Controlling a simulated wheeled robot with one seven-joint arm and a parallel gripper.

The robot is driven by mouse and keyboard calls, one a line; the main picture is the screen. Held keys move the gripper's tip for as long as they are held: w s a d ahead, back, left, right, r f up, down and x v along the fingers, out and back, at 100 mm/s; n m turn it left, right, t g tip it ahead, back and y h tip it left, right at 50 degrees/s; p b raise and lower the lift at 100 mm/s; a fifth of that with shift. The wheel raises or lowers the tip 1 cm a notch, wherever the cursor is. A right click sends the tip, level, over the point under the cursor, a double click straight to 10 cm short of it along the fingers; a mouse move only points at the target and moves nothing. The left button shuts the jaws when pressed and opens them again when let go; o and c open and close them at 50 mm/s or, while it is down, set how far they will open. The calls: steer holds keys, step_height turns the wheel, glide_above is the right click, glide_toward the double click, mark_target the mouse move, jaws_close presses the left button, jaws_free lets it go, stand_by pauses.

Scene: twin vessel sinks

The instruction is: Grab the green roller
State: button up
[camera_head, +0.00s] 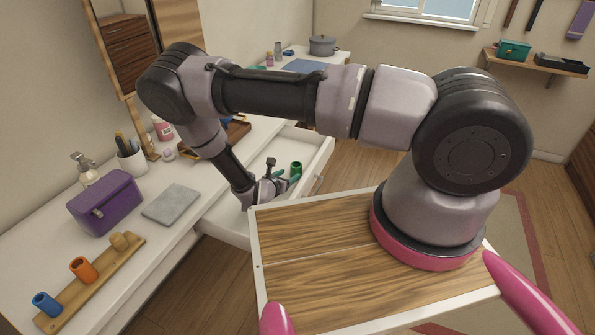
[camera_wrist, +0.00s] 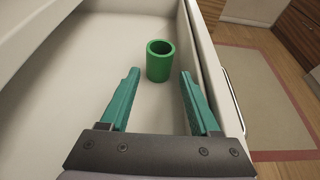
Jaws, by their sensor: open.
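The green roller (camera_wrist: 160,62) is a hollow upright cylinder standing on the floor of an open white drawer (camera_wrist: 80,75). In the head view the roller (camera_head: 296,169) shows near the drawer's front wall, just beyond my gripper (camera_head: 285,181). In the wrist view my gripper (camera_wrist: 155,95) is open, with teal fingers spread to either side in front of the roller. The roller lies ahead of the fingertips, roughly centred between them and apart from them. Nothing is between the fingers.
The drawer's front wall (camera_wrist: 207,62) and its handle (camera_wrist: 233,98) run close along the right finger. On the counter are a purple box (camera_head: 105,203), a grey cloth (camera_head: 171,204) and a wooden rack (camera_head: 92,283) with blue and orange rollers. The rest of the drawer floor in view is clear.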

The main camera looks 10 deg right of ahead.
mark_target(294, 170)
steer(key=x, duration=0.8)
steer(key=shift+w+r, duration=0.1)
jaws_close()
